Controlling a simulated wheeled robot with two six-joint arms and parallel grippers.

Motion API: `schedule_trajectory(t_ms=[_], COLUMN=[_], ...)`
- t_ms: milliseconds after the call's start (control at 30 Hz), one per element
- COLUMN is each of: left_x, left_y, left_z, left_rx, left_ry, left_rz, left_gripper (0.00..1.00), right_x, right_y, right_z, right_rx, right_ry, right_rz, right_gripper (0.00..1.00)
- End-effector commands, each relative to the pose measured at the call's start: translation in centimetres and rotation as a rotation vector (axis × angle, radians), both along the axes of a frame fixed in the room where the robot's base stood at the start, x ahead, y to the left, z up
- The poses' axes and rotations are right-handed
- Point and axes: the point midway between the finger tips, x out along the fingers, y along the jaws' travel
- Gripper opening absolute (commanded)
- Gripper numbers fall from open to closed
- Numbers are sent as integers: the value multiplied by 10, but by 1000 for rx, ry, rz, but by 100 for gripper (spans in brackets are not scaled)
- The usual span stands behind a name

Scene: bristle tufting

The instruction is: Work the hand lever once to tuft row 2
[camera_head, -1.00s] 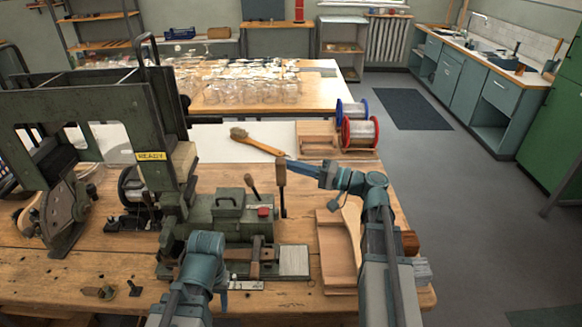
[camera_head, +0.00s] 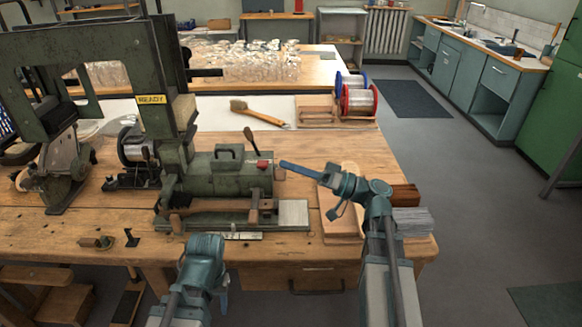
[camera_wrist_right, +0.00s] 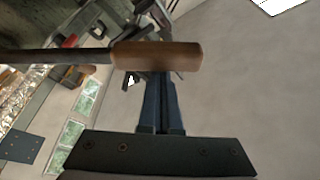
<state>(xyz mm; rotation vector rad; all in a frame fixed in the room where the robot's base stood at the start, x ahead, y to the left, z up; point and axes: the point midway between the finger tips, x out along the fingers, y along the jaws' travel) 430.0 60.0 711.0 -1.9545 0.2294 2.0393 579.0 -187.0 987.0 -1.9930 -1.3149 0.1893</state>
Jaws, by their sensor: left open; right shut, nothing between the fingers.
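The green tufting machine (camera_head: 215,175) stands on the wooden bench, with a yellow READY label (camera_head: 151,99) on its frame. The hand lever's brown wooden handle (camera_head: 279,174) shows small at the machine's right end, beside my right fingertips. In the right wrist view the handle (camera_wrist_right: 160,56) lies across the picture at the fingertips, its dark rod running left. My right gripper (camera_head: 284,164) is shut and empty; whether it touches the handle I cannot tell. My left gripper (camera_head: 224,292) is open, low before the bench's front edge, its fingers mostly hidden by its wrist.
A second dark lever (camera_head: 250,138) and a red button (camera_head: 262,164) are on the machine. A wooden tray (camera_head: 340,222) lies right of it. A brush (camera_head: 258,114) and wire spools (camera_head: 359,100) are behind. The floor at right is clear.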

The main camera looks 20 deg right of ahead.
Motion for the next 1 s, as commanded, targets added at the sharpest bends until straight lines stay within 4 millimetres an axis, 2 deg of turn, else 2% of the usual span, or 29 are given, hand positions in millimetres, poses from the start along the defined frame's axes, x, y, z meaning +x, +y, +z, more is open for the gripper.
schedule_trajectory(t_ms=[133,667,833,1000], left_x=[0,0,0,0], left_y=[0,0,0,0], left_z=[-6,-7,4,27], left_rx=[0,0,0,0], left_ry=[0,0,0,0], left_rz=[0,0,0,0], left_gripper=[50,50,50,50], right_x=[-3,-6,1,20], right_y=[2,4,3,1], right_z=[-8,-10,2,28], right_rx=[-10,-10,-5,8], right_ry=[4,6,4,0], right_rz=[8,10,7,0], right_gripper=[0,0,0,0])
